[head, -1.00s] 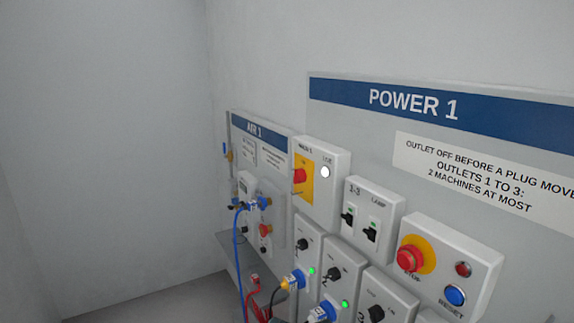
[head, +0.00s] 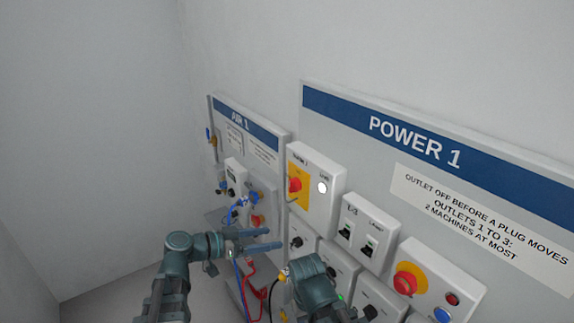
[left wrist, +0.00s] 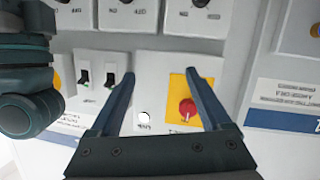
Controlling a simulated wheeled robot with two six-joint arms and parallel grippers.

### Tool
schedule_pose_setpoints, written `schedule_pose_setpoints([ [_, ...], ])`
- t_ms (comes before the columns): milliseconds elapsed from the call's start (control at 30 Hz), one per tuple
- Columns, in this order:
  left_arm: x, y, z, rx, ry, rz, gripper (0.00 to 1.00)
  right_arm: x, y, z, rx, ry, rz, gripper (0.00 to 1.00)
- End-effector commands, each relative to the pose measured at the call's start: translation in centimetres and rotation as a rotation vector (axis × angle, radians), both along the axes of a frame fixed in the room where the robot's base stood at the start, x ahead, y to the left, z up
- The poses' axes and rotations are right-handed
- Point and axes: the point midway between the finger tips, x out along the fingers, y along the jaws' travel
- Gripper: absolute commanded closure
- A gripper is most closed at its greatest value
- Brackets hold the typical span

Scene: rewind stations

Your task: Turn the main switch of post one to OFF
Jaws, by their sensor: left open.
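The main switch (head: 294,186) is a red knob on a yellow plate, on the upper left box of the POWER 1 panel. It also shows in the left wrist view (left wrist: 187,109), upside down; its exact pointing direction is too small to read. A white round lamp (head: 322,188) sits beside it. My left gripper (head: 273,239) is open and empty, below and left of the switch in the head view. In the left wrist view the knob appears between the fingers, nearer the right one, with no contact visible. My right arm shows, but its fingers do not.
The AIR 1 panel (head: 250,132) stands left, with blue fittings and hoses. Outlets with plugs and cables lie below the switch box. The 1-3 breaker box (head: 362,232) and a red stop button (head: 405,282) are to the right. My right arm is close to the left gripper.

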Motion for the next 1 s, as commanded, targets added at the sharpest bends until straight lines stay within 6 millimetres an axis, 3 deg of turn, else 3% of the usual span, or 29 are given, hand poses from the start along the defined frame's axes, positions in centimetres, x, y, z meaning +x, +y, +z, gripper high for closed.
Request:
schedule_pose_setpoints([
  [33, 1.0, 1.5, 3.2, -0.038, -0.071, 0.033, 0.19, 0.0, 0.0, 1.8, 0.0, 0.0, -0.001, 0.5],
  [200, 2.5, 4.7, 7.9, -0.11, -0.244, 0.107, 0.19, 0.0, 0.0, 3.1, 0.0, 0.0, -0.002, 0.5],
  [433, 2.9, 5.6, 9.0, -0.129, -0.295, 0.129, 0.19, 0.0, 0.0, 3.2, 0.001, 0.0, -0.002, 0.5],
  [633, 4.0, 4.0, 8.9, -0.129, -0.293, 0.125, 0.19, 0.0, 0.0, 3.1, 0.0, 0.0, -0.002, 0.5],
  [1000, 8.5, -2.0, 8.9, -0.129, -0.292, 0.124, 0.19, 0.0, 0.0, 3.2, 0.0, 0.0, -0.002, 0.5],
])
